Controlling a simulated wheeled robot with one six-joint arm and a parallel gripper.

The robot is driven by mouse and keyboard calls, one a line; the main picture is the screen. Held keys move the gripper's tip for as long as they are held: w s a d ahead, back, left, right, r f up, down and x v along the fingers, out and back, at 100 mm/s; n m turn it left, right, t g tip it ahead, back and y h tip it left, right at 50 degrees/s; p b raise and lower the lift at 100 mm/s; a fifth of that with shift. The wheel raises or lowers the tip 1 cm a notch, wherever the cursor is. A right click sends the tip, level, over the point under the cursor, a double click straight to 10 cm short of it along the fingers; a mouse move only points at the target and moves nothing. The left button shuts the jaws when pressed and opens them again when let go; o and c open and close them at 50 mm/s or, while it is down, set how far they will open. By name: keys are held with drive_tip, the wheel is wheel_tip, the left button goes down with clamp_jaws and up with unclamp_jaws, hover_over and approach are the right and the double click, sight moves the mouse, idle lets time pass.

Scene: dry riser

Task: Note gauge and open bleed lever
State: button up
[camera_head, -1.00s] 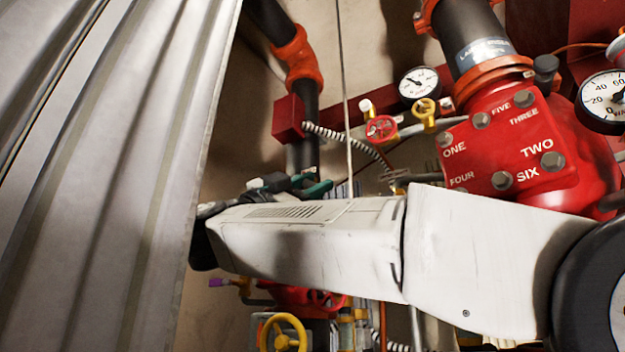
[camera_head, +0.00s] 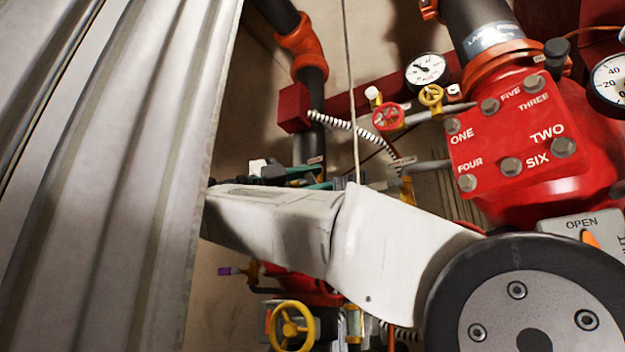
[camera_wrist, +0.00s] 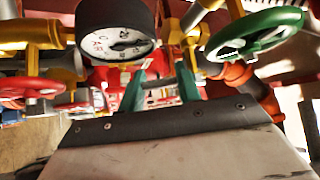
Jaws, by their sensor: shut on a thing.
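A small round gauge (camera_head: 427,70) with a white face stands on the pipework in the head view. A larger gauge (camera_head: 612,80) is cut by the right edge. In the wrist view a black-bodied gauge (camera_wrist: 118,44) shows close up, its face tilted and its reading unclear. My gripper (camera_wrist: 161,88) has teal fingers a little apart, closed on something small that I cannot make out. In the head view my gripper (camera_head: 318,182) is partly hidden behind my pale arm. I cannot tell which part is the bleed lever; a yellow handle (camera_head: 407,190) shows right of the fingers.
A corrugated metal panel (camera_head: 110,180) fills the left side. A red valve body (camera_head: 530,140) with numbered words stands right. In the wrist view a green handwheel (camera_wrist: 255,35) is close on the right.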

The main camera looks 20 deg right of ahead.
drive_tip(key=o, duration=1)
drive_tip(key=shift+c, duration=0.2)
